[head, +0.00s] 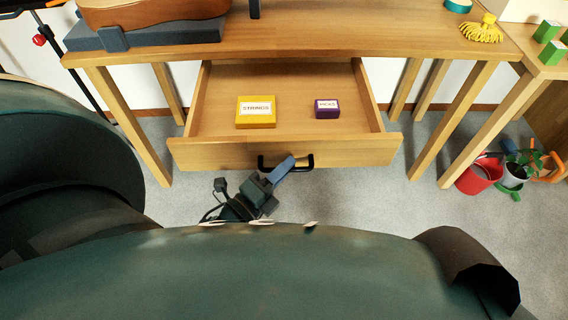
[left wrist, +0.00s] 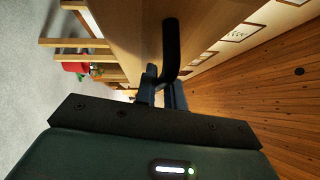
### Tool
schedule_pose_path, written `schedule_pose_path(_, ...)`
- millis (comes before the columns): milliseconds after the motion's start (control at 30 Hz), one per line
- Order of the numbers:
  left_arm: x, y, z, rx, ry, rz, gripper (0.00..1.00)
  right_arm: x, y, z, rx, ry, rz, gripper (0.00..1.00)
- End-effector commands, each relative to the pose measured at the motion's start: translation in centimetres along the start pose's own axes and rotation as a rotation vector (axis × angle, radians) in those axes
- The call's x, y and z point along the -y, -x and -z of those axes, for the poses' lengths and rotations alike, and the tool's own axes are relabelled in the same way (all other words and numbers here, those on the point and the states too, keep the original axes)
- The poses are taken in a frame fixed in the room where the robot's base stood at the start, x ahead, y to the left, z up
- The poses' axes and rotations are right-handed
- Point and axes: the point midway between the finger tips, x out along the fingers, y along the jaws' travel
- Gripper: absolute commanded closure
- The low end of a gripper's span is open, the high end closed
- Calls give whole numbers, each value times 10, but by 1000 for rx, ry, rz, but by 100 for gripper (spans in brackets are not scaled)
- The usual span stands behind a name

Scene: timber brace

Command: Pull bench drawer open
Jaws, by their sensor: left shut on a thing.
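The bench drawer (head: 215,156) is pulled out from under the wooden workbench (head: 330,38), and its inside shows. In it lie a yellow box marked STRINGS (head: 256,111) and a purple box marked PICKS (head: 327,108). The black drawer handle (head: 309,161) is on the middle of the drawer front. In the left wrist view the handle (left wrist: 171,45) runs between the fingers of my left gripper (left wrist: 163,90). My right gripper is not in view.
A guitar body (head: 150,10) rests on a grey support on the bench top, with a yellow tassel-like thing (head: 484,29) at the right. Bench legs flank the drawer.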

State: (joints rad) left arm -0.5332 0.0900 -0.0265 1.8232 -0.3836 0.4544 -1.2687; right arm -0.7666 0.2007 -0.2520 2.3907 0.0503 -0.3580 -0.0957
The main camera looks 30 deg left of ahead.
Motion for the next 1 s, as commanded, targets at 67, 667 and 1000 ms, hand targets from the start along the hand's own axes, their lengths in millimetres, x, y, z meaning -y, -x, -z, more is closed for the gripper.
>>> schedule_pose_path(67, 0, 0, 0, 1, 0, 0, 100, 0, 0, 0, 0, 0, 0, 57)
schedule_pose_path(667, 0, 2, 0, 0, 0, -1, 68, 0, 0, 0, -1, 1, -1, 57)
schedule_pose_path(1000, 0, 59, 0, 1, 1, -6, 68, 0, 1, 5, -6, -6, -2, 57)
